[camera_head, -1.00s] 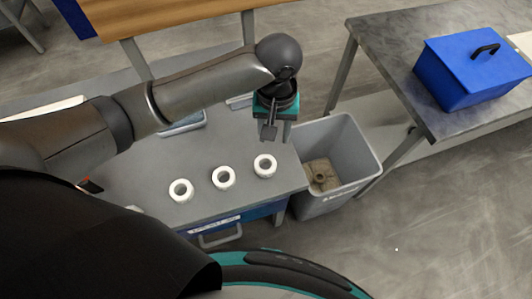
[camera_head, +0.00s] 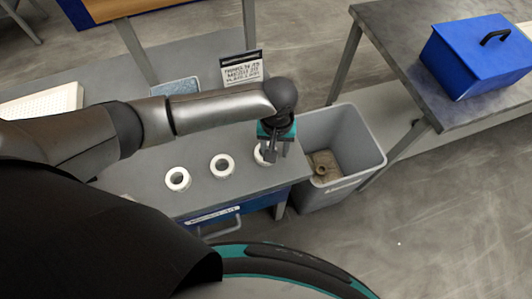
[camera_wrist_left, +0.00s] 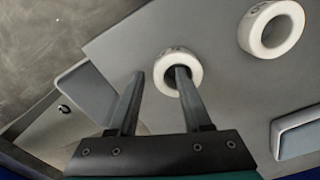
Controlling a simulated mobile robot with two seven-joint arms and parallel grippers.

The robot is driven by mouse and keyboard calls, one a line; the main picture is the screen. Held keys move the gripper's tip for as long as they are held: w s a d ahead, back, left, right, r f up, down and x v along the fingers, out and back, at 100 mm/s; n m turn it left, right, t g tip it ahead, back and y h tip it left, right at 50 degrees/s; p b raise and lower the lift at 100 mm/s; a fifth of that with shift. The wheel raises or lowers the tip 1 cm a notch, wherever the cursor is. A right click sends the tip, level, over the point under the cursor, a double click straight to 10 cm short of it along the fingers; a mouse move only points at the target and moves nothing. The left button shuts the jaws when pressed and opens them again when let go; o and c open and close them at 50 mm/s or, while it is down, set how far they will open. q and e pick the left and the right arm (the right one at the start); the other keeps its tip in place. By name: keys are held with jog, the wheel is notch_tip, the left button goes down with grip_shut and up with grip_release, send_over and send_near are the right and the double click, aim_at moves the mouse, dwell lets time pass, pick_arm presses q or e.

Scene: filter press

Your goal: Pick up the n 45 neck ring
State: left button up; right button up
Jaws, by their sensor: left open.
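Three white rings stand in a row on the grey table (camera_head: 140,178): left (camera_head: 169,181), middle (camera_head: 213,168) and right (camera_head: 258,158). Which one is the N 45 neck ring cannot be read. My left gripper (camera_head: 270,158) is open, above the right ring and partly hiding it in the head view. In the left wrist view, one finger of the gripper (camera_wrist_left: 160,73) overlaps the hole of the near ring (camera_wrist_left: 195,62); the other finger is outside its left edge. Contact cannot be told. Another ring (camera_wrist_left: 251,32) lies at upper right. My right gripper is not in view.
A grey bin (camera_head: 345,185) with a brownish object inside stands right of the table. A sign (camera_head: 242,69) and a bluish tray (camera_head: 176,87) are at the back. A blue box (camera_head: 465,68) sits on the right-hand bench (camera_head: 390,50).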

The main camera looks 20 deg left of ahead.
pick_arm(q)
grip_shut()
dwell(0.4)
